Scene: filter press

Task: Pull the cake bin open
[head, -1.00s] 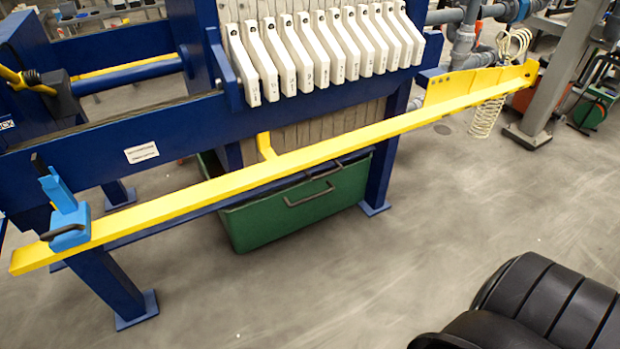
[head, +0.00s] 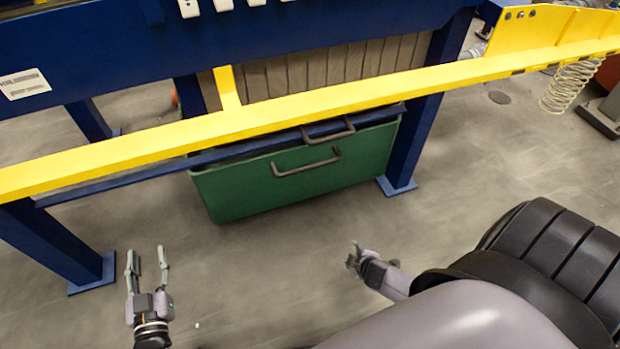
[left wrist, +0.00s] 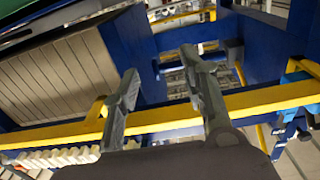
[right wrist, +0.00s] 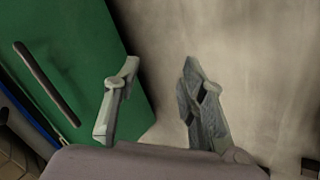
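The green cake bin (head: 300,178) sits on the floor under the press, with a dark bar handle (head: 306,163) on its front face. In the right wrist view the bin's green wall (right wrist: 85,60) and its handle (right wrist: 46,82) are at the left. My left gripper (head: 148,256) is open and empty, low in front of the press and left of the bin. My right gripper (head: 354,256) is in front of the bin, apart from it; the right wrist view shows its fingers (right wrist: 160,85) spread with nothing between them.
A yellow rail (head: 270,115) runs across the press front above the bin. Blue legs (head: 410,145) stand on either side of it, with foot plates on the floor. A coiled hose (head: 570,85) hangs at the right. The floor (head: 260,260) before the bin is clear.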

